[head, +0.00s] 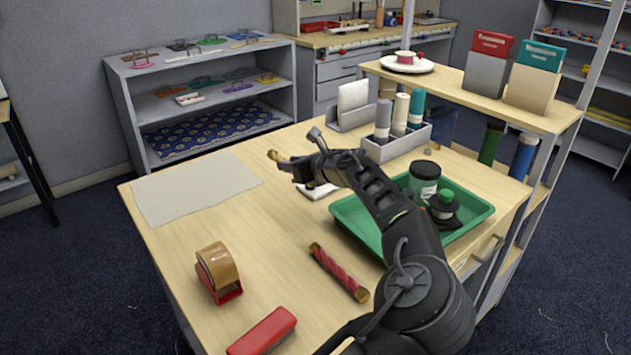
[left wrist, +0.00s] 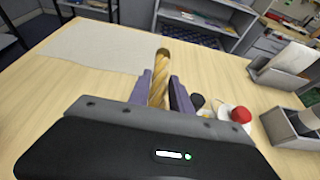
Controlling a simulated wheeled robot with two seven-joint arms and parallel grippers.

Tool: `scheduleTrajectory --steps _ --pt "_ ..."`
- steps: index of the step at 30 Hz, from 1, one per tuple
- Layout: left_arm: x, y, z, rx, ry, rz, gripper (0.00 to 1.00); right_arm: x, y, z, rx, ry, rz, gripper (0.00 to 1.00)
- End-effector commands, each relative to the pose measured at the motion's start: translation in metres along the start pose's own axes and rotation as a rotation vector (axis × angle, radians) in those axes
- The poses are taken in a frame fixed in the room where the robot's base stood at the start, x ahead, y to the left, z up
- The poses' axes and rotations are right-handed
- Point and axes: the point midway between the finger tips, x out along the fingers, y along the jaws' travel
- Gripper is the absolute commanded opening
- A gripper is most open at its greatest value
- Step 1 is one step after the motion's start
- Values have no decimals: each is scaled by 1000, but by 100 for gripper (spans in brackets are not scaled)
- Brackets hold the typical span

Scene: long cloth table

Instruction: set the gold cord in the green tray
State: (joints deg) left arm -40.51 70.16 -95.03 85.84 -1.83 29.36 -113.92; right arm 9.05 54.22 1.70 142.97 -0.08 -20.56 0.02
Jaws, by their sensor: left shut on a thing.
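The gold cord (left wrist: 159,80) stands between the two purple fingers of my left gripper (left wrist: 161,92), which is shut on it. In the head view one gold end of the cord (head: 274,155) sticks out from my left gripper (head: 296,166). The gripper is over the table, left of the green tray (head: 357,226), and the cord is outside the tray. The tray holds a dark jar (head: 424,180) and a black item with a green top (head: 444,207). My arm crosses in front of part of the tray. My right gripper is not in view.
A red cord (head: 338,272) with gold ends lies in front of the tray. A tape dispenser (head: 218,272) and a red case (head: 262,332) are at the front left. A grey holder with rolls (head: 398,146) stands behind the tray. A pale cloth (head: 194,188) lies back left.

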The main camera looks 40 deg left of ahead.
Motion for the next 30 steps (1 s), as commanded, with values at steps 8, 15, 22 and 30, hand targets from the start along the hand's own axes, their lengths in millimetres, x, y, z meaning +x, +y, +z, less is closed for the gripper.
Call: scheduleTrajectory --steps 8,15,22,30 --pt "0 0 0 0 -1 -2 0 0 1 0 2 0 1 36" --pt "7 0 -18 4 -1 0 0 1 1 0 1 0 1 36" --pt "22 0 -53 2 -2 -1 0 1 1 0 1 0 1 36" --pt "24 -1 -58 0 0 -2 0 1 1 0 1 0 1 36"
